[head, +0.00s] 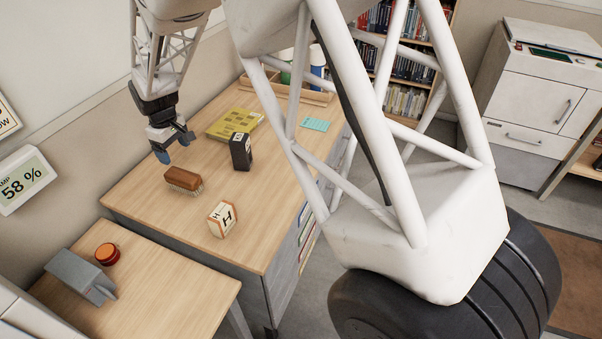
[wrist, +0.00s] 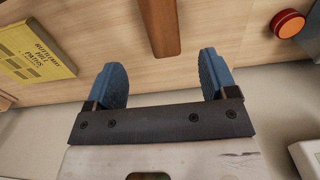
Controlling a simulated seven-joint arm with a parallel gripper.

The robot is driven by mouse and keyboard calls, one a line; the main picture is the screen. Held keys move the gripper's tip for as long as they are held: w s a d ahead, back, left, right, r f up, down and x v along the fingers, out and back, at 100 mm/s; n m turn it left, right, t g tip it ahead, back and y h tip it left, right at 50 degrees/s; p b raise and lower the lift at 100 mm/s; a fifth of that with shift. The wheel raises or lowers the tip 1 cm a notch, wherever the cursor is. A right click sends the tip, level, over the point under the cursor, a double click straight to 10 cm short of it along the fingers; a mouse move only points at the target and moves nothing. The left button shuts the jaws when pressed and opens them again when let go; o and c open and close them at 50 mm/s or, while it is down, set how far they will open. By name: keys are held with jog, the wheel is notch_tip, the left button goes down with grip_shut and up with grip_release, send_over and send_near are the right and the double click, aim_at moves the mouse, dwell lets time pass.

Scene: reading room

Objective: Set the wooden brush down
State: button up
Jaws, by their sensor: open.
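The wooden brush (head: 184,180) lies on the light wood cabinet top (head: 165,212), bristles down, near its wall side. In the wrist view its brown wooden back (wrist: 160,25) shows at the top, cut by the frame edge. My gripper (head: 174,149) is above and behind the brush, on the wall side, and apart from it. In the wrist view my gripper (wrist: 163,80) has its two blue fingers spread wide with nothing between them.
A dark box (head: 240,152), a cream box marked H (head: 221,220) and a yellow book (head: 234,123) stand or lie near the brush. A lower table (head: 170,298) holds a grey object (head: 80,275) and a round orange-red thing (head: 107,254). The cabinet's front left is clear.

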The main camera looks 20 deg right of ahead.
jog(key=s+d+r+m+t, duration=0.1)
jog(key=s+d+r+m, duration=0.3)
jog(key=s+d+r, duration=1.25)
jog(key=s+d+m, duration=0.2)
jog(key=s+d, duration=0.2)
jog(key=s, duration=0.8)
jog(key=s+d+m+t, duration=0.1)
jog(key=s+d+m, duration=0.2)
jog(key=s, duration=1)
jog(key=shift+s+d+r+t, duration=0.3)
jog(key=shift+d, duration=0.1)
